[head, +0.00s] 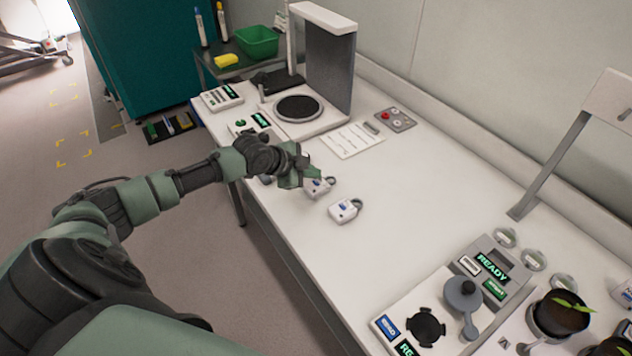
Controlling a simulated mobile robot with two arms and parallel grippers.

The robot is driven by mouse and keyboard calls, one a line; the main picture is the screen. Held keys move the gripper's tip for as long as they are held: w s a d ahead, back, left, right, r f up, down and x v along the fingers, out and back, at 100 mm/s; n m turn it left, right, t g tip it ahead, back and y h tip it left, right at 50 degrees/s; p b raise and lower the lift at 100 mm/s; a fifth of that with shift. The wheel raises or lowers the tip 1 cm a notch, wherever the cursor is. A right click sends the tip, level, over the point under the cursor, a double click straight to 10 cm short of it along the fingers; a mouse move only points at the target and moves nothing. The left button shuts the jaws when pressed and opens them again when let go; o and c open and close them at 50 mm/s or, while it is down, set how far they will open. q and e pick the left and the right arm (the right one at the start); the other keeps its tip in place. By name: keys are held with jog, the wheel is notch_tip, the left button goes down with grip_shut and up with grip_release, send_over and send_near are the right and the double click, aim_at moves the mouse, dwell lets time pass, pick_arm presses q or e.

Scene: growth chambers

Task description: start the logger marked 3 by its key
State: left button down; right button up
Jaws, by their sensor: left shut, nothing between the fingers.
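Small white loggers with grey loops and blue labels stand in a row along the front of the white bench. One logger (344,210) is nearest to me and fully in view. A second logger (319,188) is partly behind my left gripper (305,178). A small part of another device shows at the bench edge beyond the gripper, mostly hidden by my arm. The numbers on the loggers are too small to read. My left gripper is shut and empty, just over or beside the second logger; I cannot tell whether it touches it. My right gripper is not in view.
A stirrer-like plate (298,108) with a grey upright panel, a paper sheet (352,140) and a button box (395,120) stand behind. An instrument reading READY (491,267) and potted seedlings (560,314) are at lower right. The bench middle is clear.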

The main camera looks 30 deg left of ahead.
aim_at(313, 184)
pick_arm(q)
jog(key=shift+f, duration=0.15)
jog(key=shift+f, duration=0.3)
jog(key=shift+f+b, duration=0.35)
jog(key=shift+b, duration=0.05)
dwell(0.4)
jog(key=shift+r, duration=0.1)
jog(key=shift+r+p, duration=0.7)
notch_tip(313, 184, up, 5)
jog(key=p, duration=0.4)
dwell(0.3)
